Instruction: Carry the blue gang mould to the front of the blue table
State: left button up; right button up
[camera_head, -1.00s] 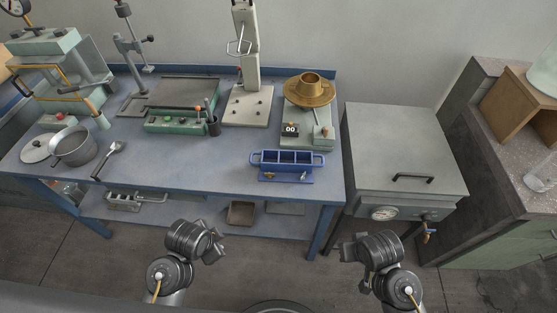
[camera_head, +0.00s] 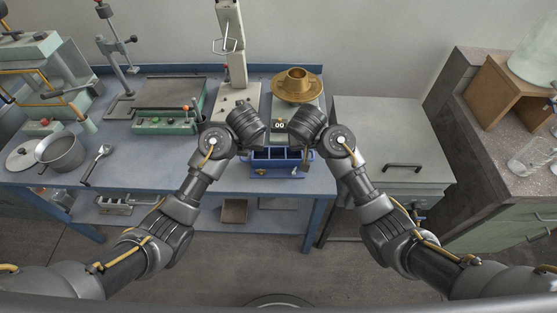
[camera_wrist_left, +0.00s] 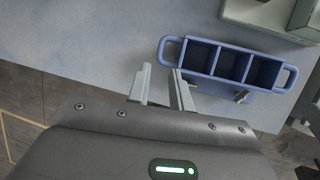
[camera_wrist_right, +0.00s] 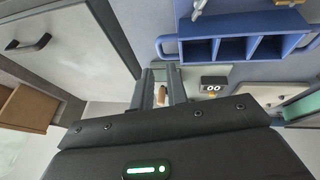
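The blue gang mould (camera_head: 277,171), a three-compartment box with a loop handle at each end, stands upright near the front edge of the blue table (camera_head: 222,180). It also shows in the left wrist view (camera_wrist_left: 228,66) and the right wrist view (camera_wrist_right: 232,50). My left gripper (camera_wrist_left: 160,72) is open and empty, its fingertips just short of the handle at the mould's left end. My right gripper (camera_wrist_right: 160,70) is open and empty, its fingertips close to the right-end handle. In the head view my wrists partly hide the mould's ends and my right gripper (camera_head: 307,161) shows beside it.
Behind the mould are a digital display box (camera_head: 280,124) and a brass bowl (camera_head: 296,88). A grey cabinet (camera_head: 390,130) stands to the right. A pot (camera_head: 62,154) and a scoop (camera_head: 96,163) lie at the left. The tabletop left of the mould is clear.

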aim_at(313, 155)
pick_arm(q)
jog(key=shift+w+f, duration=0.1)
